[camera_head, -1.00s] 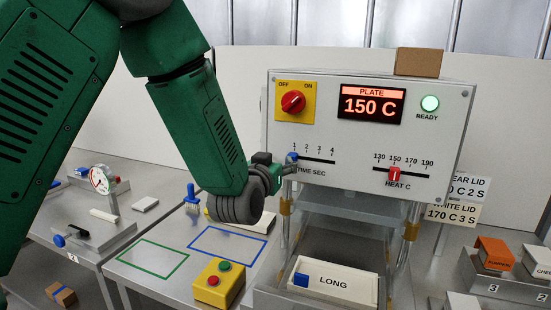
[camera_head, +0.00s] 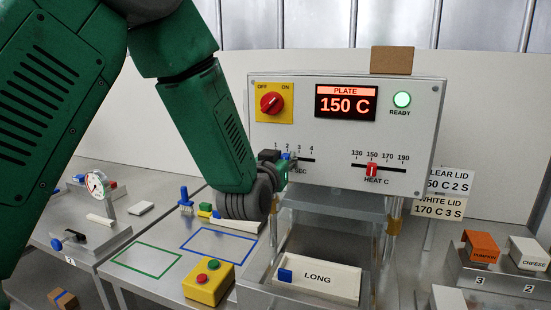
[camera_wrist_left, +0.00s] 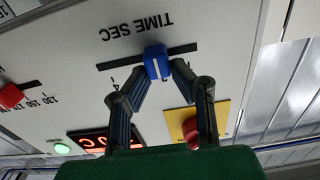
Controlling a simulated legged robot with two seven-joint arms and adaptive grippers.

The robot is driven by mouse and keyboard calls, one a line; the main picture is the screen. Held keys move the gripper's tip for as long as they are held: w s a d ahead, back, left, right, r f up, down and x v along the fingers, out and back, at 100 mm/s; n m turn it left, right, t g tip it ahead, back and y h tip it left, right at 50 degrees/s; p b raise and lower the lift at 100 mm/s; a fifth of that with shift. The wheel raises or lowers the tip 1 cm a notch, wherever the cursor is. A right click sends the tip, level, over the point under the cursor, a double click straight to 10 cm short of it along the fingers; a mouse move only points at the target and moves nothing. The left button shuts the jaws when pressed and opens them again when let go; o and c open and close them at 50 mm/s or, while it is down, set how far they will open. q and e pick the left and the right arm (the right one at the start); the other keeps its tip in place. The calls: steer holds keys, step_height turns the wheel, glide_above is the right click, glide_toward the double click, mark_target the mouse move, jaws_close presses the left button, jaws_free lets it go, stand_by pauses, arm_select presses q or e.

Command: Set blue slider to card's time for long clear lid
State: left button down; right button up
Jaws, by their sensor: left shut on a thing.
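The blue slider (camera_head: 287,156) sits in the TIME SEC slot on the machine's front panel, at about the 2 mark. It also shows in the left wrist view (camera_wrist_left: 157,62), where the view is upside down. My left gripper (camera_wrist_left: 160,74) has its fingertips against both sides of the slider and is shut on it. Its arm hides part of the TIME SEC label in the head view. The card (camera_head: 447,183) beside the machine reads, partly covered, "LEAR LID", "50 C 2 S". A LONG tray (camera_head: 340,281) with a blue tab lies below. My right gripper is not in view.
The red HEAT C slider (camera_head: 371,170) stands near 150. The plate display (camera_head: 346,103) reads 150 C and the green READY lamp (camera_head: 402,99) is lit. A red knob (camera_head: 271,103) sits left. A yellow button box (camera_head: 208,283) stands in front on the table.

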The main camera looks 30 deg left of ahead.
arm_select(q)
steer(key=shift+f, duration=0.5)
steer(key=c, duration=1.4)
jaws_free()
steer(key=shift+a, duration=0.15)
steer(key=shift+w+a+f, duration=0.2)
steer(key=shift+w+a, duration=0.2)
steer(key=v, duration=1.2)
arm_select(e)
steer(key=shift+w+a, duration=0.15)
